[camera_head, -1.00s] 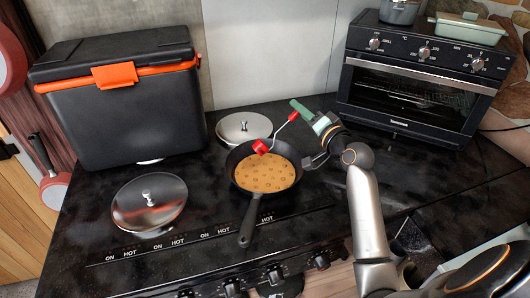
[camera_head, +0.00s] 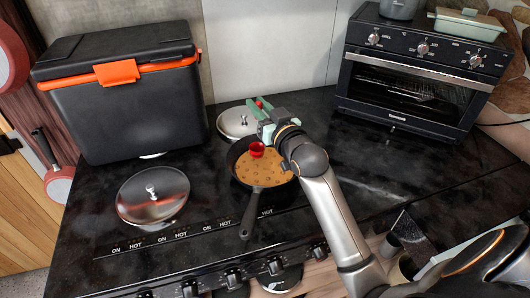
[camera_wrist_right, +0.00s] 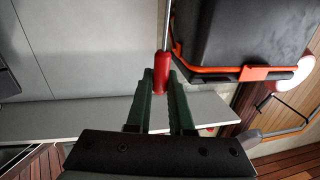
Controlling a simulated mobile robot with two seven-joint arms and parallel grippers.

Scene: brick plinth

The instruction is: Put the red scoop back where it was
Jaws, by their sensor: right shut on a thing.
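The red scoop (camera_head: 257,149) shows in the head view as a small red cup over the frying pan (camera_head: 246,216). I cannot tell whether the cup touches what is in the pan. My right gripper (camera_head: 259,110) is above the back of the pan, partly hidden by its own wrist. In the right wrist view, my right gripper (camera_wrist_right: 161,88) has its green fingers shut on the scoop's red handle (camera_wrist_right: 163,76), and a thin metal shaft runs up from it. My left gripper is not in view.
A black cooler box (camera_head: 130,110) stands at the back left, a toaster oven (camera_head: 412,85) at the back right. The counter between pan and oven is clear.

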